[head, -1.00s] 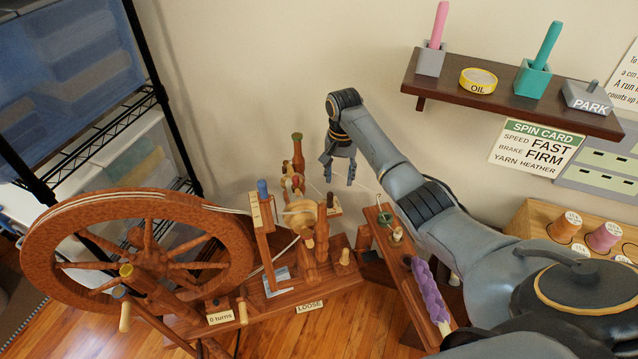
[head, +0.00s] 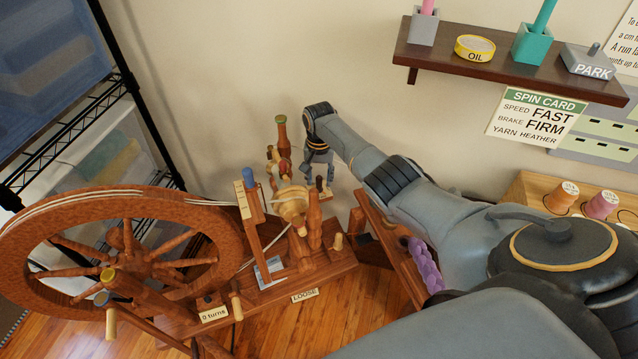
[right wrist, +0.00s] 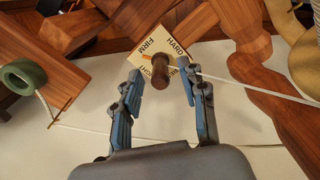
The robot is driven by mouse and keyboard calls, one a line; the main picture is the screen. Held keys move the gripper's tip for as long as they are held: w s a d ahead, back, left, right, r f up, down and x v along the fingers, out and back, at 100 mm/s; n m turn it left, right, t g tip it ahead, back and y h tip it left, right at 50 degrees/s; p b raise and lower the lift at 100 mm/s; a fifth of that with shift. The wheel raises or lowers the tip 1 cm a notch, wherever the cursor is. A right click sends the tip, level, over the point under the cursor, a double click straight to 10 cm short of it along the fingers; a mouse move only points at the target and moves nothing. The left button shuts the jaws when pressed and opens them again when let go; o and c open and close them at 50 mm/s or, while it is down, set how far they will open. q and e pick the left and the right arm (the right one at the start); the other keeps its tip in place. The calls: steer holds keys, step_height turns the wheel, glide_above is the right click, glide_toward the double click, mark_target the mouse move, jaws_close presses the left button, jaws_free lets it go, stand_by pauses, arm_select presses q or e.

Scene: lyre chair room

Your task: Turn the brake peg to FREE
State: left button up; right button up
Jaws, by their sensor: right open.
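The brake peg is a short dark brown peg (right wrist: 160,72) on a pale plate (right wrist: 165,35) lettered FIRM and other partly hidden words, in the right wrist view. A small orange mark shows beside the peg toward FIRM. My right gripper (right wrist: 161,76) is open, with one finger on each side of the peg; I cannot tell whether either touches it. In the head view the right gripper (head: 317,176) is at the spinning wheel's (head: 125,250) far right end, partly covering the peg (head: 320,184). My left gripper is not in view.
A white yarn strand (right wrist: 90,130) runs close by the fingers, and a green ring (right wrist: 22,76) is at left. A wooden rail with a purple fibre roll (head: 426,265) lies under my right arm. A shelf (head: 470,67) is on the wall above; a rack (head: 150,120) stands left.

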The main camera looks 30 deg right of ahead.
steer(key=shift+f, duration=0.8)
steer(key=shift+r, duration=0.1)
steer(key=shift+c, duration=0.9)
jaws_close()
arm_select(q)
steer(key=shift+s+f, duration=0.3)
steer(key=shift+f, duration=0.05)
arm_select(e)
steer(key=shift+n, duration=0.3)
